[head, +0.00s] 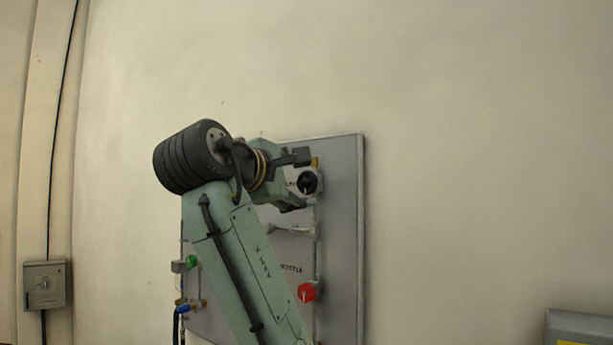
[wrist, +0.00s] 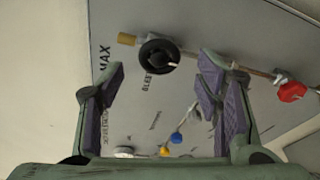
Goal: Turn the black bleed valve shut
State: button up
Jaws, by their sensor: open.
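The black bleed valve (head: 307,182) is a round knob on the right side of the grey panel, in the upper part. In the wrist view the black bleed valve (wrist: 158,56) shows its face, with a light pointer mark and part of the word BLEED beside it. My gripper (head: 298,181) is open in front of the panel, one finger above and one below the knob's height. In the wrist view my gripper (wrist: 163,78) has its purple-padded fingers apart, and the knob shows between and beyond the tips. Neither finger appears to touch it.
The grey panel (head: 343,240) is against a pale curved wall. A red knob (head: 307,291) is below the black one on the same pipe. A green knob (head: 193,262) and blue fitting (head: 182,309) are at left. My arm hides the panel's middle.

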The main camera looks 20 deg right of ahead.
aim_at(306, 183)
jog(key=p+x, duration=0.1)
jog(key=x, duration=0.4)
jog(key=shift+w+d+p, duration=0.2)
jog(key=shift+p, duration=0.15)
jog(key=shift+c, duration=0.5)
jog(key=c, duration=1.1)
